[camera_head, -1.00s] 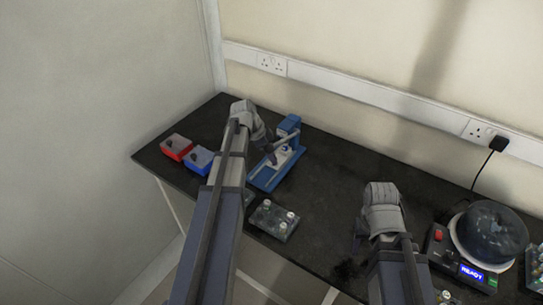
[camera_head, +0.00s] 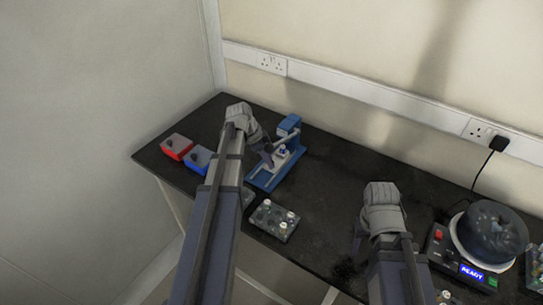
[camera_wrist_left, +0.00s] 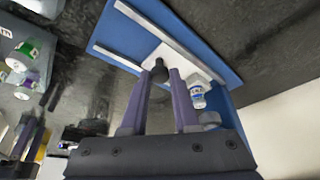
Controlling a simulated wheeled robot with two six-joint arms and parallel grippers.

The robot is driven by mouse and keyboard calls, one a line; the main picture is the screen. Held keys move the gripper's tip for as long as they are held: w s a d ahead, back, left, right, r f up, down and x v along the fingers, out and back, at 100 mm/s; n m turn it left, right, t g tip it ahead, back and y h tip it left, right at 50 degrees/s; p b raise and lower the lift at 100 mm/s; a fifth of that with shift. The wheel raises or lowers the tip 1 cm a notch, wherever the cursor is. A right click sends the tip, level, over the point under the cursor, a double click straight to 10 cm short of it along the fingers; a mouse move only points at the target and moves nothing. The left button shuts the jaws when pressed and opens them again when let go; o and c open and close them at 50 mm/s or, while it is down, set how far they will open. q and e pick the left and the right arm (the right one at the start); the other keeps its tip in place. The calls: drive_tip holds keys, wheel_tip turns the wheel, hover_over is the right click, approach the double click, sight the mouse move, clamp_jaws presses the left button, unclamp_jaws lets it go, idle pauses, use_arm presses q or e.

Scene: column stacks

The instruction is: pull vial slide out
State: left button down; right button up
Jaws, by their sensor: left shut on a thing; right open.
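A blue press (camera_head: 265,181) stands at the back left of the black bench, with two pale rails along its base. The pale vial slide (camera_wrist_left: 178,62) lies between these rails. A small vial with a blue and white label (camera_wrist_left: 198,96) is at the slide's column end; it also shows in the head view (camera_head: 282,150). My left gripper (camera_head: 270,163) is at the slide's front, with its fingers shut on the dark knob (camera_wrist_left: 160,70). My right gripper (camera_head: 357,246) is open and apart from the press, low over the bench; its tips are hard to see.
A red box (camera_head: 176,147) and a blue box (camera_head: 200,159) are left of my left arm. A rack of vials (camera_head: 274,221) stands in front of the press. A round device with a lit display (camera_head: 472,273) is at the right. The middle bench is clear.

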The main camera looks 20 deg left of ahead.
use_arm(q)
drive_tip(key=s, duration=0.4)
drive_tip(key=s+a, duration=0.1)
drive_tip(key=s, duration=0.2)
drive_tip(key=shift+w, duration=0.1)
drive_tip(key=c, duration=0.7)
unclamp_jaws()
drive_tip(key=shift+o, duration=0.2)
use_arm(e)
drive_tip(key=shift+r, duration=0.1)
use_arm(q)
drive_tip(key=p+v, duration=0.7)
drive_tip(key=shift+r, duration=0.35)
use_arm(e)
wheel_tip(320, 180, up, 7)
